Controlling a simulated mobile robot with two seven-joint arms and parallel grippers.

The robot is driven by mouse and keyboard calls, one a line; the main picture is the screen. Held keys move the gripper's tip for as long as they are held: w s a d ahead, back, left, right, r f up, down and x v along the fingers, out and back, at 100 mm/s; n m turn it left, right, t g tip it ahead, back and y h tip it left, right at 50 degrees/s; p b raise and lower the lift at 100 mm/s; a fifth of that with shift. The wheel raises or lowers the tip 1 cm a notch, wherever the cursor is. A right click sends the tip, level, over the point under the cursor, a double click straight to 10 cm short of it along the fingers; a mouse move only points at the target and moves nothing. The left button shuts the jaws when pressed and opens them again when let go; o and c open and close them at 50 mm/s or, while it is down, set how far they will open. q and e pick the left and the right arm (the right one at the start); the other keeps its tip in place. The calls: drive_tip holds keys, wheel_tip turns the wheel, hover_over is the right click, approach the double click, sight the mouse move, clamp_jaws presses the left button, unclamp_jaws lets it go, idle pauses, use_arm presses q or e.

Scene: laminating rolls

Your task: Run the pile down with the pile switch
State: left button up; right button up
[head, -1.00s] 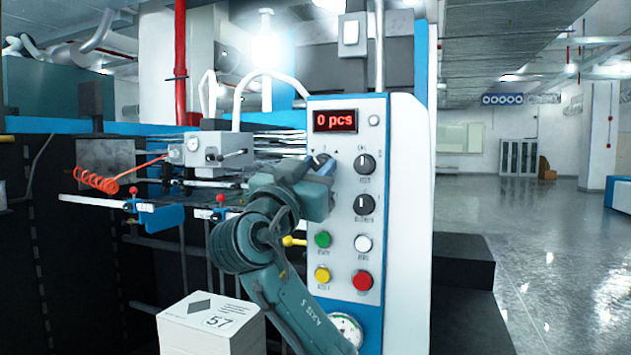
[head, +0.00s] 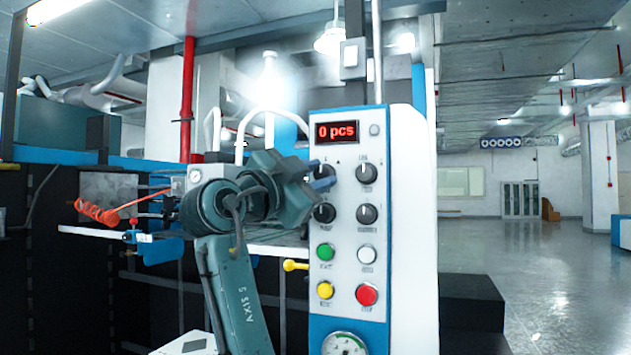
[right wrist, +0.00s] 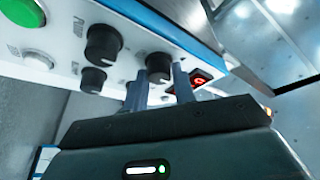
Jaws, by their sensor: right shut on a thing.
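The control panel (head: 345,225) stands ahead with a red "0 pcs" display (head: 337,131). The pile switch (head: 325,170), as I take it, is the black upper left knob under the display; its label is too small to read. My right gripper (head: 322,178) reaches it from the left, fingers on either side, partly covering it. In the right wrist view the knob (right wrist: 158,66) sits between the fingertips (right wrist: 160,82), and the gripper is shut on it. Which way the knob points is unclear. I cannot make out the pile itself. My left gripper is not in view.
Other black knobs stand close by, upper right (head: 366,173) and lower left (head: 324,213). Green (head: 325,253), white, yellow and red (head: 367,294) buttons lie below. A white block (head: 190,345) shows at the bottom edge. The floor (head: 550,290) at right is clear.

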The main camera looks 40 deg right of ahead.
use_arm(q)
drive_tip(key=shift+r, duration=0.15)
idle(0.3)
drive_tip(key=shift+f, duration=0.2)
use_arm(e)
drive_tip(key=o, duration=1)
use_arm(q)
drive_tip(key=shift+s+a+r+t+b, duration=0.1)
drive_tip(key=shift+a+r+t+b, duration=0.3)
drive_tip(key=shift+b, duration=0.55)
use_arm(e)
drive_tip(key=v, duration=1.3)
